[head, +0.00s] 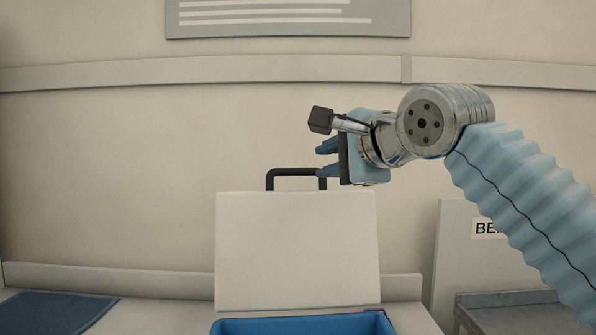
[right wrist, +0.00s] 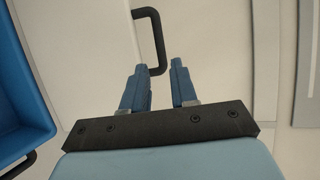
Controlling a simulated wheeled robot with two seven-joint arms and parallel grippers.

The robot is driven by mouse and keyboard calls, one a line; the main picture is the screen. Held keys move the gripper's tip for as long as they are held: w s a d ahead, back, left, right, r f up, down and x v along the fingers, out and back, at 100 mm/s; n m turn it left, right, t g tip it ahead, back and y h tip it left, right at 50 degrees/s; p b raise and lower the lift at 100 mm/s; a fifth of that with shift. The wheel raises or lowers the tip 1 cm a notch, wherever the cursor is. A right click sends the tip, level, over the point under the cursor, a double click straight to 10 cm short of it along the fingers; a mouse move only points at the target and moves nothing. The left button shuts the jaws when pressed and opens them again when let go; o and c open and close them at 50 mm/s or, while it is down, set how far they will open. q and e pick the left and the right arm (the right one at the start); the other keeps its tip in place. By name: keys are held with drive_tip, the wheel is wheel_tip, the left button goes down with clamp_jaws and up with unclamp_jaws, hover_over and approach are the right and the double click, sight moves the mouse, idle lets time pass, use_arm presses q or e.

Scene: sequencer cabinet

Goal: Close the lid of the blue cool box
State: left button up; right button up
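The blue cool box (head: 300,324) stands at the bottom centre of the head view, its open blue rim showing. Its pale lid (head: 298,250) stands upright behind it, with a black handle (head: 292,172) on the top edge. My right gripper (head: 322,159) is open beside the handle's right end, fingers pointing left. In the right wrist view, the gripper (right wrist: 158,66) has a gap between its fingers, and the handle (right wrist: 157,40) lies just beyond the tips. I cannot tell whether they touch. The box's blue wall (right wrist: 35,95) shows at left there. My left gripper is out of view.
A dark blue mat (head: 55,312) lies on the counter at left. A pale panel with a partly hidden label (head: 487,229) and a grey container (head: 515,312) stand at right. The wall behind has a horizontal rail (head: 210,70). The space above the lid at left is clear.

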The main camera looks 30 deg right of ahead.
sight(298, 172)
drive_tip(key=p+x, duration=0.1)
drive_tip(key=x, duration=1)
drive_tip(key=shift+w+a+f, duration=0.1)
drive_tip(key=shift+w, duration=0.25)
clamp_jaws()
